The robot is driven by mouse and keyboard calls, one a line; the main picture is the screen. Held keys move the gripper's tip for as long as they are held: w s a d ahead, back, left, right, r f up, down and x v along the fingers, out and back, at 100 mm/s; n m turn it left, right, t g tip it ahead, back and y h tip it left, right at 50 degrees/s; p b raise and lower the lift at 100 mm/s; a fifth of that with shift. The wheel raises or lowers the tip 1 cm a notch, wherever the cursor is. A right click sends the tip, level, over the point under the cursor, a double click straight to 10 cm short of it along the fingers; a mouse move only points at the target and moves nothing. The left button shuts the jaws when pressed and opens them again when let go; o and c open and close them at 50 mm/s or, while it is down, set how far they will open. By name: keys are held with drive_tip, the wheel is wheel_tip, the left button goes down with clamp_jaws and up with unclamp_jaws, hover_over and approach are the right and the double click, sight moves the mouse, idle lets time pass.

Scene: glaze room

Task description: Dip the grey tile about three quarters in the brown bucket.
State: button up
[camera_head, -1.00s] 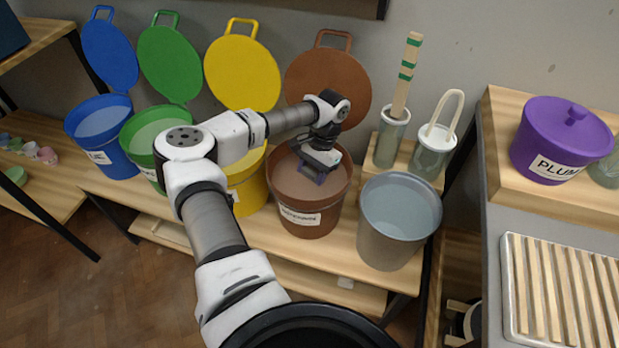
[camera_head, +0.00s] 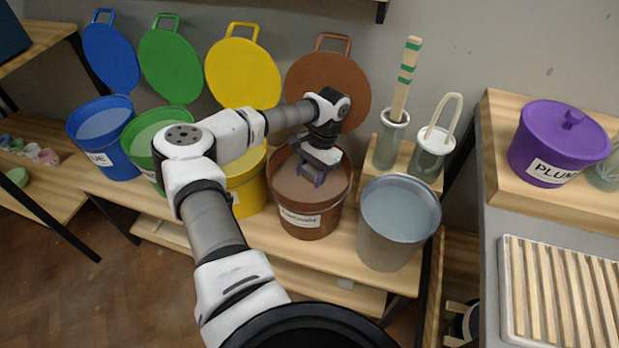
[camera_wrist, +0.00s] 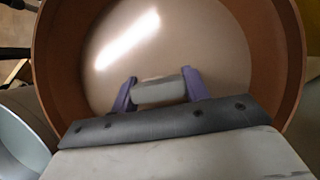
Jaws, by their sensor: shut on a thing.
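The brown bucket (camera_head: 305,222) stands open on the wooden bench, with pale brownish glaze inside. Its wall also rings the wrist view (camera_wrist: 290,60). My gripper (camera_head: 312,176) points down into the bucket's mouth. In the wrist view its purple fingers (camera_wrist: 158,92) are shut on the grey tile (camera_wrist: 158,91), one at each end. The tile's upper part shows pale grey over the glaze. Its lower part is hidden, so I cannot tell how deep it sits. In the head view the tile is hardly distinguishable between the fingers.
A yellow bucket (camera_head: 246,197) stands close on the left, and a grey bucket (camera_head: 385,250) on the right. Green (camera_head: 140,160) and blue (camera_head: 115,165) buckets are farther left. The brown lid (camera_head: 345,80) is behind. Two jars with tools stand behind right. A slatted rack (camera_head: 560,300) lies far right.

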sight(310, 170)
drive_tip(key=shift+r+p, duration=1.8)
drive_tip(key=shift+r, duration=1.7)
drive_tip(key=shift+r+p, duration=1.65)
drive_tip(key=shift+r, duration=1.15)
idle(1.7)
